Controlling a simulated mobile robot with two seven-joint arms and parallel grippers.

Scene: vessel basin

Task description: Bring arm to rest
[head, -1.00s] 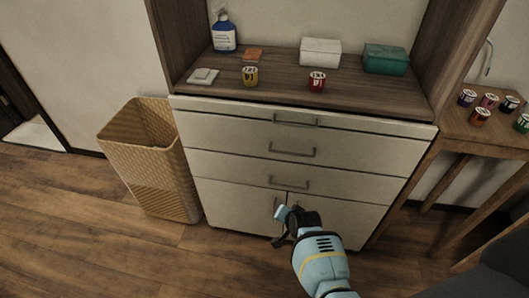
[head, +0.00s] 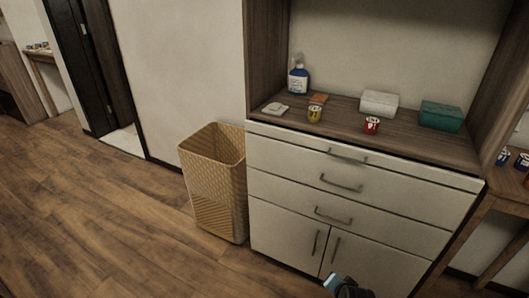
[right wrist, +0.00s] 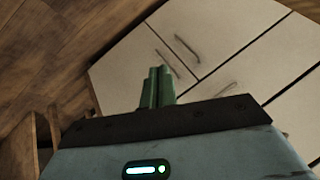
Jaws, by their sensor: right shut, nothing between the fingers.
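My right gripper (right wrist: 158,84) is shut with nothing between its fingers in the right wrist view. In the head view only a small part of my right arm's end shows at the bottom edge, in front of the white cabinet (head: 285,233). The gripper is low, apart from the cabinet doors as far as I can tell. My left gripper is not in any view.
The floor (head: 90,215) on the left is clear.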

